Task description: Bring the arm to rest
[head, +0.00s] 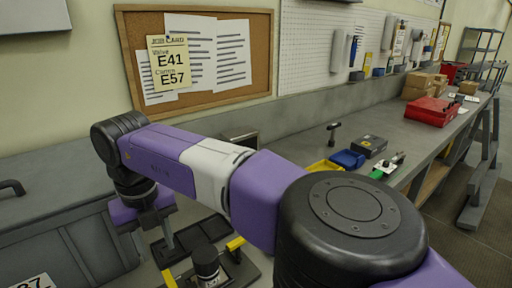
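My arm, purple and white with dark joints, stretches across the front of the head view from the lower right to the left. My gripper (145,236) hangs down at its left end, below the dark wrist. One grey finger shows at the outer right edge of the gripper body, so it looks open. I see nothing held between the fingers. It is over the left part of the work area, beside a dark fixture with yellow handles (235,243). My arm hides part of the bench behind it.
A dark cylinder (206,262) stands at the fixture. A grey cabinet (60,235) is at left. A job card (169,64) reads E41, E57.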

